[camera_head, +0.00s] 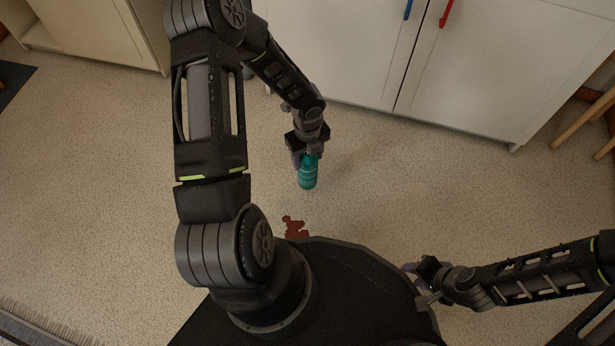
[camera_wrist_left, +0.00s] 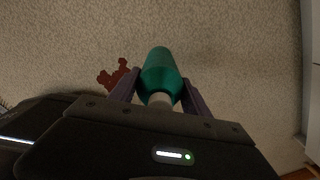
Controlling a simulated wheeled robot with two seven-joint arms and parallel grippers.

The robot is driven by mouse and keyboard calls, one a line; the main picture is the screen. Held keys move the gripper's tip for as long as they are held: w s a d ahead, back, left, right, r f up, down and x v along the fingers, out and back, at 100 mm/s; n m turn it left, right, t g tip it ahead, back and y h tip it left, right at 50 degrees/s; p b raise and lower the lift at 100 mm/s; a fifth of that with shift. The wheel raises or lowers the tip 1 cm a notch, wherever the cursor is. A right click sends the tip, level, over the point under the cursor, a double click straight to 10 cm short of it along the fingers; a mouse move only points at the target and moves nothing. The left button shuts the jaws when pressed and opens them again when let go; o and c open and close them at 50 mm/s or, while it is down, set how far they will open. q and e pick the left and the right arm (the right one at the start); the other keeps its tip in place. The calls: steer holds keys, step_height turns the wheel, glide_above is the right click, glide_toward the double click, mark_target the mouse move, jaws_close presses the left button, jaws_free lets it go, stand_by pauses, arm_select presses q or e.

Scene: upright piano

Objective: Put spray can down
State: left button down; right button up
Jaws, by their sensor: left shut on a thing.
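A teal spray can (camera_head: 307,174) is held by my left gripper (camera_head: 305,157) in front of the white cabinet. In the left wrist view the can (camera_wrist_left: 160,75) sits between the two fingers of the left gripper (camera_wrist_left: 160,95), with its pale neck between them and its teal body pointing away. The carpet shows behind the can; I cannot tell how high above it the can is. My right gripper (camera_head: 424,286) is at the lower right, beside my base; no held thing shows in it, and its jaw opening is unclear.
A white cabinet (camera_head: 480,75) with blue and red handles stands behind. Wooden legs (camera_head: 580,122) are at right. Carpet at left is clear.

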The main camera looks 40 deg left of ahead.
arm_select(q)
step_height(320, 180, down, 2)
steer(key=shift+f+b, duration=0.15)
steer(key=shift+b, duration=0.15)
arm_select(e)
steer(key=shift+w+f, duration=0.1)
steer(key=shift+f, duration=0.45)
